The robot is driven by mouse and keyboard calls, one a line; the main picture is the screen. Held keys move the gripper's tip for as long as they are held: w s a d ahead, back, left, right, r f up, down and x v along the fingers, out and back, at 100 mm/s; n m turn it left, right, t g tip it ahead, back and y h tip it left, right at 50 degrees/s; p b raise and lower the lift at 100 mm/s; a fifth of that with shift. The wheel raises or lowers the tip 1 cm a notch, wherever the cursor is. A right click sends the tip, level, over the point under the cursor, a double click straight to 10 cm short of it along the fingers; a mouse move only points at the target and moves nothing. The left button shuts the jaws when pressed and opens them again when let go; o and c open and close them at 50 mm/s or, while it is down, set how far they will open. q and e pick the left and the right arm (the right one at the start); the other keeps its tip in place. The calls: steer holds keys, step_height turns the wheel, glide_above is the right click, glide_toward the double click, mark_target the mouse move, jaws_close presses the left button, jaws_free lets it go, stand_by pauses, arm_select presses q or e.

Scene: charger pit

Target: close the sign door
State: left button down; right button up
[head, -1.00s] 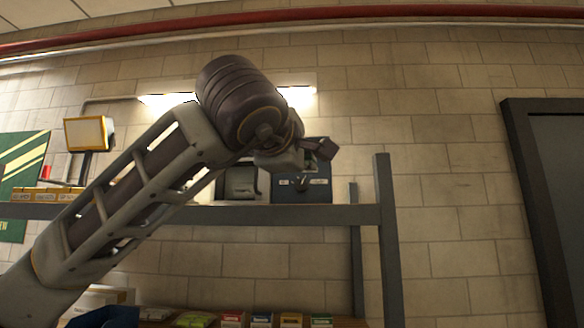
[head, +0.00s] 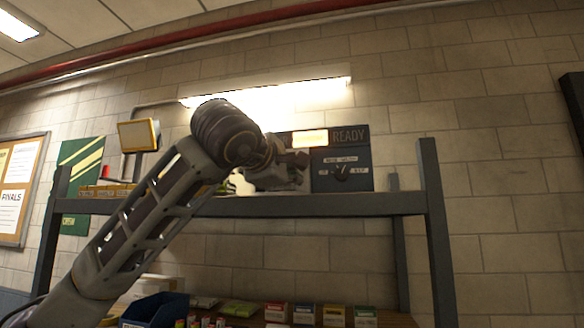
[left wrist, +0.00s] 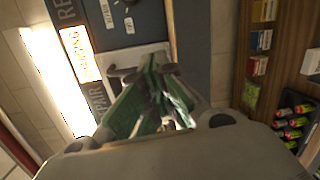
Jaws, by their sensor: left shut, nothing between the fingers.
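The sign unit is a dark blue box on the upper shelf, with a lit yellow panel (head: 310,138), a READY label (head: 350,136) and a knob panel (head: 343,172). My left gripper (head: 300,166) is in front of its left part and hides much of it. In the left wrist view, the gripper (left wrist: 148,74) is shut and empty, in front of a light grey recess or panel (left wrist: 143,55) beside the blue knob panel (left wrist: 128,20). Greenish parts show around the fingers. I cannot tell the door's angle or whether the fingers touch it. My right gripper is out of view.
The grey shelf (head: 390,203) runs under the sign, with an upright post (head: 437,225) at right. A bright tube light (head: 270,92) is above. A yellow-framed lamp (head: 138,135) stands at left. Small boxes (head: 305,314) and a blue bin (head: 155,310) are below.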

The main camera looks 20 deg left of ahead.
arm_select(q)
steer(key=s+a+n+h, duration=0.3)
steer(key=a+n, duration=0.2)
steer(key=a, duration=0.5)
steer(key=s+d+r+n+g+h, duration=0.1)
steer(key=s+d+r+n+h, duration=0.1)
steer(key=n, duration=0.9)
steer(key=s+d+r+n+g+h, duration=0.1)
steer(key=s+n+h, duration=0.3)
steer(key=n, duration=0.8)
steer(key=shift+s+d+r+g+b, duration=0.4)
steer(key=shift+s+d+r, duration=0.2)
steer(key=shift+d, duration=0.15)
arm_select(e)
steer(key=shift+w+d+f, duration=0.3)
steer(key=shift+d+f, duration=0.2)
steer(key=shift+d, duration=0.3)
